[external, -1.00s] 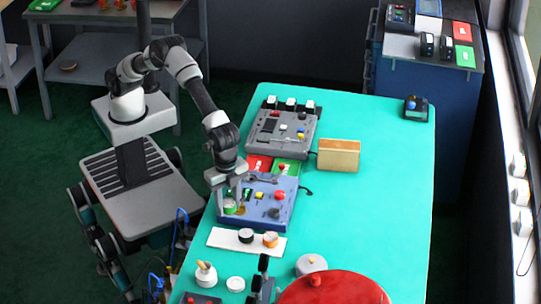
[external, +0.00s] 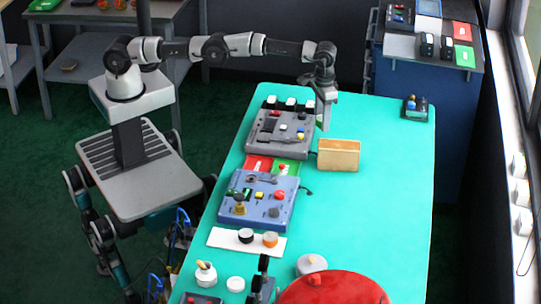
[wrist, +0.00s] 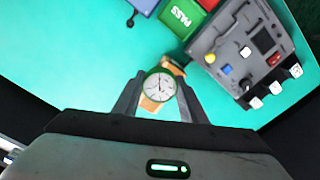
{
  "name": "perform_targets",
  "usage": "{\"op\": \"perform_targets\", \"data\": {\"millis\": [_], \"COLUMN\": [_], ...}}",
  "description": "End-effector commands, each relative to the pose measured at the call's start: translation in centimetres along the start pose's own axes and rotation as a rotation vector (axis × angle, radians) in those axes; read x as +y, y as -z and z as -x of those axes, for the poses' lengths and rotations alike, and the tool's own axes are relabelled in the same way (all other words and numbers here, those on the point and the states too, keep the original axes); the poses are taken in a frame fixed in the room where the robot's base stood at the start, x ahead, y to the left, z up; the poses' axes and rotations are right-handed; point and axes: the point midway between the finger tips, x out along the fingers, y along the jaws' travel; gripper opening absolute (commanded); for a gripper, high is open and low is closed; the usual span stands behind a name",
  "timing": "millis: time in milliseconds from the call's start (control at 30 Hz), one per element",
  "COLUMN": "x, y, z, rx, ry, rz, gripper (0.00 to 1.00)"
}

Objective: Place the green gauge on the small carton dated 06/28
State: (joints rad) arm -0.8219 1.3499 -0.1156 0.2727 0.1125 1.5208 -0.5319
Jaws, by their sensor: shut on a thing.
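The green gauge (wrist: 159,86) has a white round dial with a green rim. It sits between the two fingers of my gripper (wrist: 158,92), which is shut on it. In the external view my gripper (external: 324,118) hangs above the far part of the turquoise table, just behind and above a small tan carton (external: 338,155). In the wrist view parts of the carton (wrist: 150,104) show behind the gauge, which hides most of it. The gauge appears held above the carton and apart from it. No date on the carton is readable.
A grey control panel (external: 280,135) with knobs stands left of the carton, and a blue panel (external: 258,200) is nearer. Red and green cards lie between them. A large red lid (external: 335,288) is at the front. The table right of the carton is mostly clear.

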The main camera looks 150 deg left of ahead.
Motion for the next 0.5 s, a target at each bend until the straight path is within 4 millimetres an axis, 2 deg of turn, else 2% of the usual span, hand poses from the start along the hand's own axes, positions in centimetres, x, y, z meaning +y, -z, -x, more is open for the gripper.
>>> {"op": "perform_targets", "data": {"millis": [67,133,267,400,500], "x": [-1.1,-1.5,-1.7,-1.8,-1.7], "y": [0.7,0.9,1.0,1.0,1.0], "z": [0.2,-0.6,-3.3,-5.2,-5.8], "rx": [0.001,0.000,0.000,-0.001,0.000], "ry": [-0.001,0.000,0.000,0.001,0.001], "rz": [0.035,0.049,0.055,0.055,0.055], "gripper": [0.13,0.13,0.13,0.13,0.13]}}
